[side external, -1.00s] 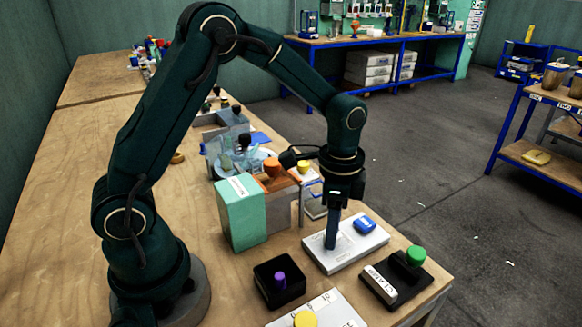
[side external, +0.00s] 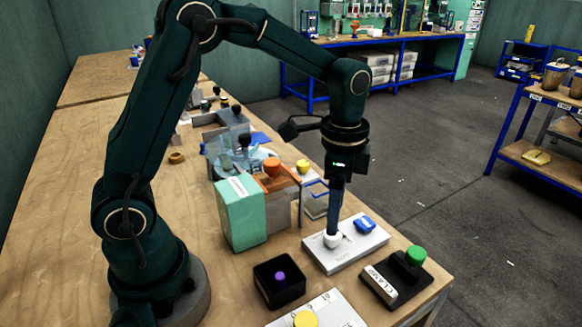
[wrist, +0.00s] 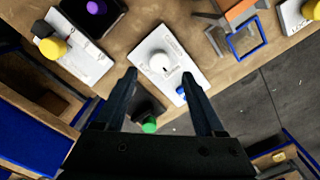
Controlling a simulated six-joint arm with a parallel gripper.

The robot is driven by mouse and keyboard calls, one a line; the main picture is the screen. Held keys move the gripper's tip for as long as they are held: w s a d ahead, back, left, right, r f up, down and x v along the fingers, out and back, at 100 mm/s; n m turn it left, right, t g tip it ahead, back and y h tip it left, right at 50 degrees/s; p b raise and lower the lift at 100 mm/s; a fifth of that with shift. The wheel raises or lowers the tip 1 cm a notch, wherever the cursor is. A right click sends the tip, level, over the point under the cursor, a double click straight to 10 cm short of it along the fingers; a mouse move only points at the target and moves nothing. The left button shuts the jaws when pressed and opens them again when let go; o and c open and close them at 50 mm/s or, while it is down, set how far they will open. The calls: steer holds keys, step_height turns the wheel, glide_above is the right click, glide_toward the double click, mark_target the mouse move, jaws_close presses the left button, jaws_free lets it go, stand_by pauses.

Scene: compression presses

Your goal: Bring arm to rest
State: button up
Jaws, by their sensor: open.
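My gripper (side external: 335,228) is open and empty. It points down above a white plate (side external: 355,254) near the front edge of the bench. In the side view its fingers are just above a white knob (side external: 333,240) on this plate. A blue button (side external: 365,223) sits on the same plate. In the wrist view the gripper's two fingers (wrist: 159,76) are spread apart, with the white knob (wrist: 159,62) showing beyond them and nothing between them.
A black clamp unit with a green knob (side external: 415,256) stands to the right. A black box with a purple knob (side external: 280,276) and a plate with a yellow knob (side external: 305,319) are in front. A green block (side external: 241,212) stands left of the gripper. Space above the gripper looks clear.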

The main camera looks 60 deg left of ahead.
steer(key=shift+r, duration=0.2)
steer(key=shift+w+r, duration=0.1)
steer(key=shift+r, duration=0.2)
steer(key=s+r+n+t, duration=0.4)
steer(key=s+r+t, duration=0.1)
steer(key=s+r, duration=0.5)
steer(key=s+f+n, duration=0.2)
steer(key=n, duration=0.1)
steer(key=s+f+n, duration=0.1)
steer(key=s+n, duration=0.1)
steer(key=shift+a+f+t, duration=0.25)
steer(key=shift+a+t, duration=0.05)
steer(key=shift+a, duration=0.1)
